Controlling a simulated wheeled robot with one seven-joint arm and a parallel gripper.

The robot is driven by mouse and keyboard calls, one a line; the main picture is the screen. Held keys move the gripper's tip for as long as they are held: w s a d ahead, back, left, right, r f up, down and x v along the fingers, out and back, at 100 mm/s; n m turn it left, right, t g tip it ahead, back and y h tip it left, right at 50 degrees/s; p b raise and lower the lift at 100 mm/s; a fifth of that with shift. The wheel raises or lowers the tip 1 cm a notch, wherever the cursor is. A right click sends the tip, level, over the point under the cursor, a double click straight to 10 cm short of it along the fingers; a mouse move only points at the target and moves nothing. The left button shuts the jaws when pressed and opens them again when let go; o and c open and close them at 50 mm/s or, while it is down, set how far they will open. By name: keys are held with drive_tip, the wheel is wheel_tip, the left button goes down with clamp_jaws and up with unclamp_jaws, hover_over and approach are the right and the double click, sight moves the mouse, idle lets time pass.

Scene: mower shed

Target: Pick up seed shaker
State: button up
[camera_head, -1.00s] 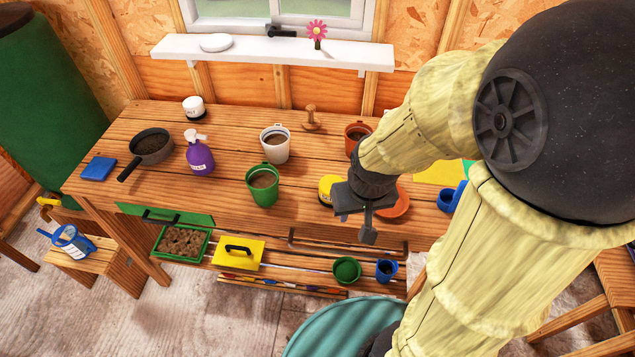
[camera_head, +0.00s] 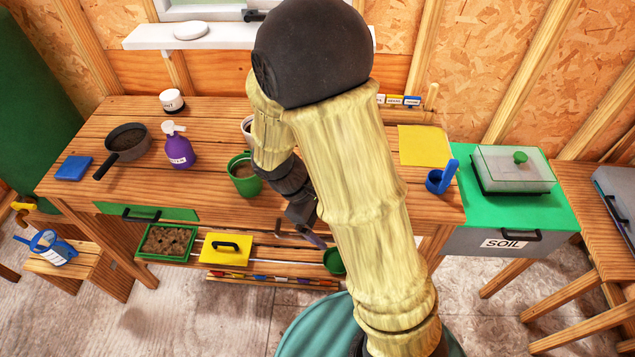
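I cannot pick out the seed shaker for certain. A small yellow labelled container that showed beside my gripper earlier is now hidden behind my arm. My gripper (camera_head: 310,232) hangs at the front edge of the wooden bench (camera_head: 205,195), pointing down. Its fingers are partly covered by my own arm, and I cannot tell whether they are open or hold anything. A green pot of soil (camera_head: 243,180) stands on the bench to the left of my gripper. A white jar with a dark label (camera_head: 172,101) stands at the back left.
A purple spray bottle (camera_head: 180,150), a dark pan (camera_head: 128,140) and a blue sponge (camera_head: 74,168) are on the left. A yellow sheet (camera_head: 424,145), a blue cup (camera_head: 437,182) and the green-topped soil bin (camera_head: 515,205) are on the right. A shelf with a soil tray (camera_head: 180,240) runs below.

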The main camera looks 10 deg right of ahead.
drive_tip(key=w+a+f+n+t+h+b, duration=0.1)
drive_tip(key=w+a+f+n+t+h, duration=0.1)
drive_tip(key=w+a+n+t+h, duration=0.1)
drive_tip(key=w+a+f+n+t+h+b, duration=0.2)
drive_tip(key=w+a+f+n+t+h, duration=0.1)
drive_tip(key=w+a+n+t, duration=0.1)
drive_tip(key=w+a+f+n+t+h+b, duration=0.1)
drive_tip(key=w+a+f+n+t+h, duration=0.2)
drive_tip(key=n, duration=0.4)
drive_tip(key=shift+w+a+t+h, duration=0.15)
drive_tip(key=shift+a+t+h, duration=0.15)
drive_tip(key=shift+a, duration=0.3)
drive_tip(key=shift+w+a+t+h, duration=0.1)
drive_tip(key=shift+a+t+h, duration=0.15)
drive_tip(key=shift+a, duration=0.35)
drive_tip(key=p+x, duration=0.2)
drive_tip(key=x, duration=1)
drive_tip(key=shift+r, duration=0.1)
drive_tip(key=shift+w+d, duration=0.1)
